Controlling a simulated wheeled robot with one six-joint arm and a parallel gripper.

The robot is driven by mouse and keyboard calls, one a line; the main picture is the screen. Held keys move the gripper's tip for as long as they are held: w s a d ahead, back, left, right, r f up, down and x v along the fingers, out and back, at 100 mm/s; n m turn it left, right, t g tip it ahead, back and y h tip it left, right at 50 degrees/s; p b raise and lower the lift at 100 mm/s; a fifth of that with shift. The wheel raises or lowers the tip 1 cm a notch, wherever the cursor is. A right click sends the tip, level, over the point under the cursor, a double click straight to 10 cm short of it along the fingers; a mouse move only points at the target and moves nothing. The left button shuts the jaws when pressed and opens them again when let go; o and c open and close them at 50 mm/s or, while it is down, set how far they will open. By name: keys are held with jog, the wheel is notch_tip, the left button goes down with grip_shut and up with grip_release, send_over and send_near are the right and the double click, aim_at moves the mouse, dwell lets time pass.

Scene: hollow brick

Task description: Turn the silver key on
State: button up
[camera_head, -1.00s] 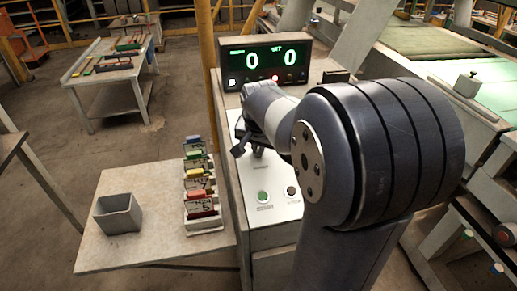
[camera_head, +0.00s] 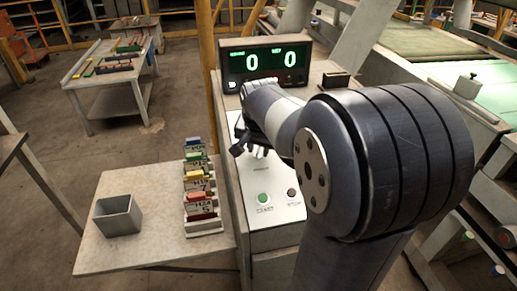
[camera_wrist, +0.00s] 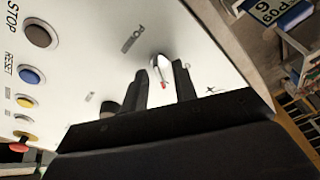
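The silver key (camera_wrist: 160,68), with a red mark at its lower end, stands on the white control panel (camera_wrist: 85,60) beside the POWER label in the wrist view. My gripper (camera_wrist: 160,78) points at the panel with its two black fingers on either side of the key. The fingers look open, with panel showing between them; I cannot tell if either touches the key. In the head view my gripper (camera_head: 243,146) is low over the panel's upper part, and my arm hides the key.
The wrist view shows a STOP button (camera_wrist: 38,35), a blue RESET button (camera_wrist: 30,75) and a red-topped knob (camera_wrist: 20,145). A display (camera_head: 263,64) reads 0 and 0 behind the panel. A side table holds a grey bin (camera_head: 118,216) and a rack of coloured tags (camera_head: 201,190).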

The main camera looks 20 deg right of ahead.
jog(key=b+v, duration=0.1)
jog(key=v, duration=0.9)
jog(key=p+x, duration=0.1)
jog(key=x, duration=1)
jog(key=shift+s+r+n, duration=0.1)
jog(key=shift+s+n, duration=0.05)
jog(key=shift+n, duration=0.25)
